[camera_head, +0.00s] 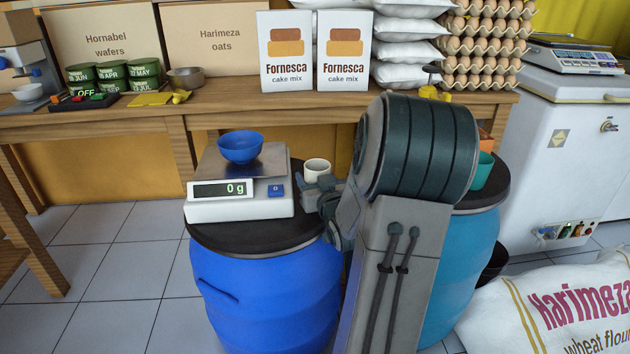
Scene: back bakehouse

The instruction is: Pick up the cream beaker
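The cream beaker (317,168) stands upright on the dark lid of the blue barrel, to the right of the scale. Its upper part shows; my gripper hides its lower front. My gripper (308,195) is low over the lid, in front of the beaker in this view, between it and the camera. Whether the fingers touch the beaker cannot be seen. The finger gap is too small and partly hidden to judge.
A white scale (240,208) reading 0 g, with a blue bowl (240,147) on it, stands close left of the beaker. A teal cup (482,170) stands on a second barrel (463,262), partly behind my arm. A wooden table (225,112) runs behind.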

